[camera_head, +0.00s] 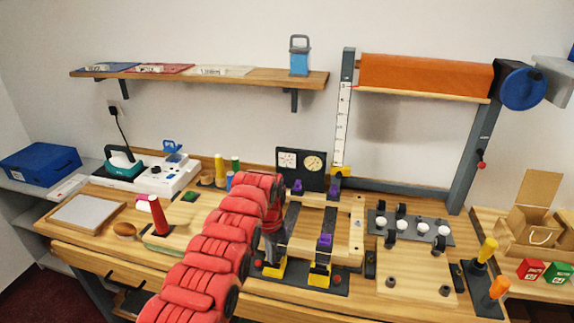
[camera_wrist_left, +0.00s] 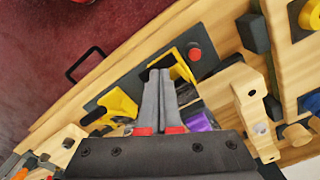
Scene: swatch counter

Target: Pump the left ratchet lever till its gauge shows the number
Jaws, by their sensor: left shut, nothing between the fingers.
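The left ratchet lever's yellow part (camera_head: 273,268) stands on a dark base plate at the front of the bench, with a red button (camera_head: 258,264) beside it. A similar yellow part (camera_head: 320,274) stands to its right. The dark gauge panel (camera_head: 313,163) behind has a left gauge (camera_head: 287,159); its reading is too small to tell. My left gripper (camera_head: 270,246) is over the left yellow part, partly hidden by my red arm. In the left wrist view its fingers (camera_wrist_left: 157,74) are together and empty, close beside the yellow part (camera_wrist_left: 183,66); contact is unclear. My right gripper is out of view.
A wooden frame with purple parts (camera_head: 325,241) stands just right of my gripper. A board with white knobs (camera_head: 422,227) lies farther right. A shelf (camera_head: 250,78) runs along the wall above.

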